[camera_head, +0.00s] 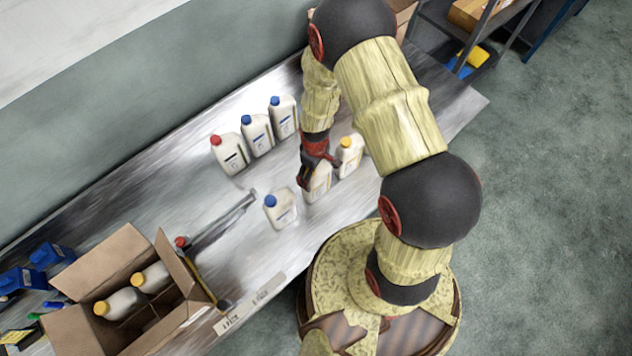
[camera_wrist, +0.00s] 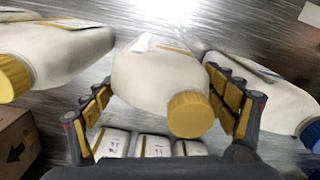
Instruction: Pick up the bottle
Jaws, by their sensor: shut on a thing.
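A white bottle with a yellow cap (camera_wrist: 190,114) is between the fingers of my gripper (camera_wrist: 162,100) in the wrist view. My gripper is shut on its sides. In the head view my red and dark gripper (camera_head: 312,172) is over this bottle (camera_head: 318,186), which looks upright at the table; its cap is hidden there. Whether its base touches the table cannot be told. A yellow-capped bottle (camera_head: 349,157) stands to its right and a blue-capped bottle (camera_head: 281,210) to its left. Both also flank it in the wrist view, the yellow-capped one (camera_wrist: 60,48) and the blue-capped one (camera_wrist: 270,95).
One red-capped bottle (camera_head: 230,152) and two blue-capped bottles (camera_head: 257,135) (camera_head: 284,118) stand in a row farther back on the metal table (camera_head: 170,190). An open cardboard box (camera_head: 85,330) at lower left holds yellow-capped bottles (camera_head: 122,302). A grey bar-like tool (camera_head: 225,218) lies beside it.

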